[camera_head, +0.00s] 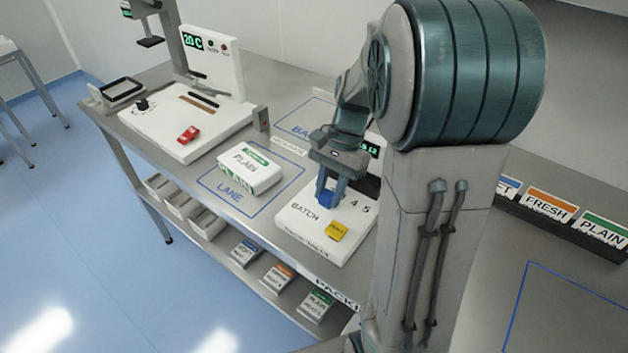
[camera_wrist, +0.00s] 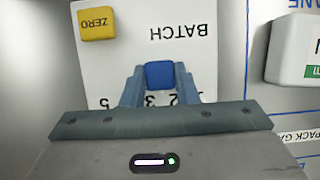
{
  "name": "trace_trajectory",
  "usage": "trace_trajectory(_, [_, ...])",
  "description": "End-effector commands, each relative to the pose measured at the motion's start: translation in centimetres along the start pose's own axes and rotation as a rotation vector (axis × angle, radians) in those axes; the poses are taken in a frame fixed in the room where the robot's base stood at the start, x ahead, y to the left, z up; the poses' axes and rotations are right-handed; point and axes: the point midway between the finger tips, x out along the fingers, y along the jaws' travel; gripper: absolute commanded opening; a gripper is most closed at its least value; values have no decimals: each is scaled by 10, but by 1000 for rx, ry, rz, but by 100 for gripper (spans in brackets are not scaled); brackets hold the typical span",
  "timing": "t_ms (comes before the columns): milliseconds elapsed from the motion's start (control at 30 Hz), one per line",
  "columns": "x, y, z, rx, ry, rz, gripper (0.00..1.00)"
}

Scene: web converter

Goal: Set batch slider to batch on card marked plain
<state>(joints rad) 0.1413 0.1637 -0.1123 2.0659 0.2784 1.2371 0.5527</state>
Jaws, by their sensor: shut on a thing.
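The batch slider's blue knob (camera_head: 326,199) sits on the white BATCH panel (camera_head: 300,228). My gripper (camera_head: 330,185) points down and is shut on this knob. In the wrist view the blue knob (camera_wrist: 159,75) is between both fingers, beside a row of numbers where 5, 3 and 2 show in part; the fingers hide the rest. In the head view 4 and 5 show right of the knob. The card marked PLAIN (camera_head: 604,230), with a green band, stands in a rack at the far right; its small print is unreadable.
A yellow ZERO button (camera_head: 337,231) is on the panel, near the slider. A white PLAIN pack (camera_head: 250,168) lies in the blue LANE outline to the left. A sealer-like machine (camera_head: 183,120) with a red knob stands further left. My arm hides part of the bench.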

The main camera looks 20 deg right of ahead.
Motion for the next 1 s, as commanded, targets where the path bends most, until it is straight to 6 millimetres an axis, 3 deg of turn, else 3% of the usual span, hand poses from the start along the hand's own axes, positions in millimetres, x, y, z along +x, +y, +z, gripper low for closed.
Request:
trace_trajectory(133, [-1,16,0,1,0,-2,0])
trace_trajectory(400, [-1,16,0,0,1,-2,0])
trace_trajectory(433, [-1,16,0,0,1,-2,32])
trace_trajectory(500, [-1,16,0,0,1,-2,49])
trace_trajectory(833, [-3,16,0,-1,1,-2,49])
trace_trajectory(1000, [-25,16,0,-1,4,-4,49])
